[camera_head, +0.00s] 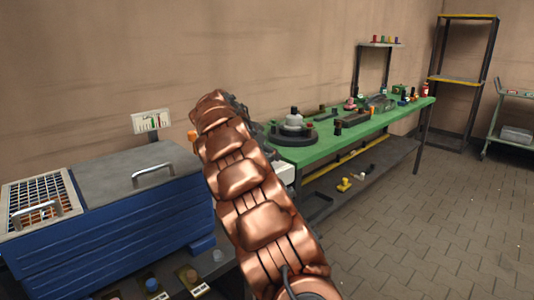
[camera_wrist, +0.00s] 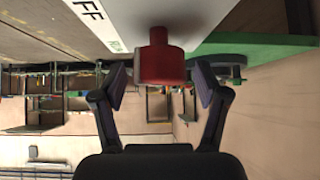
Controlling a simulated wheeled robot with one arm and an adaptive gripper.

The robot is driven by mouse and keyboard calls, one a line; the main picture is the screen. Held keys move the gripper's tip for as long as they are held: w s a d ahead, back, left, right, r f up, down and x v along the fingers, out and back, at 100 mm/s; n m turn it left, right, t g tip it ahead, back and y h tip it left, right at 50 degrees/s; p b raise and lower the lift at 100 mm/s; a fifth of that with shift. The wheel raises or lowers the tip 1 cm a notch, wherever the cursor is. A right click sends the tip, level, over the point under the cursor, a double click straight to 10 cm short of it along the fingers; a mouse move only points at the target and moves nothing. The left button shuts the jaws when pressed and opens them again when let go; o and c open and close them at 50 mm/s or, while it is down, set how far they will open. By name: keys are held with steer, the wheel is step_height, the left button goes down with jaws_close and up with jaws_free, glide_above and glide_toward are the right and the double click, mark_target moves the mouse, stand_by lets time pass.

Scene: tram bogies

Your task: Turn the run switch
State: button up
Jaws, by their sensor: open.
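In the wrist view a red switch knob (camera_wrist: 162,62) stands out from a pale panel (camera_wrist: 125,18) at the top of the picture. The panel carries large dark letters reading "FF" and small green lettering beside the knob. My gripper (camera_wrist: 160,84) is open, with one finger on each side of the knob and a visible gap on both sides. The fingers do not appear to touch it. In the head view my copper arm hides the knob, and my gripper cannot be made out there.
A green workbench (camera_head: 310,152) with a round fixture (camera_head: 293,130) and several small parts runs behind and right of my arm. A blue cabinet (camera_head: 125,225) with a grey lid stands at the left. A shelf rack (camera_head: 465,80) stands far right. Paved floor (camera_head: 420,230) is clear at the right.

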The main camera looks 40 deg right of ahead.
steer(key=v, duration=1.2)
stand_by(0.5)
steer(key=s+a+f+n+g+y, duration=0.1)
steer(key=s+a+f+n+y, duration=0.2)
steer(key=s+a+f+n, duration=0.65)
steer(key=s+a+f+n+g+y, duration=0.1)
steer(key=s+a+f+n+y, duration=0.15)
steer(key=s+a+f, duration=0.85)
steer(key=s+a+f+n+g+y, duration=0.1)
steer(key=s+a+f+n+y, duration=0.35)
steer(key=s+a, duration=1.15)
step_height(320, 180, up, 25)
steer(key=s+d+h+p, duration=0.1)
steer(key=s+p, duration=0.1)
steer(key=p, duration=2.1)
steer(key=shift+n+t, duration=0.4)
steer(key=shift+n, duration=0.05)
steer(key=shift+c, duration=0.4)
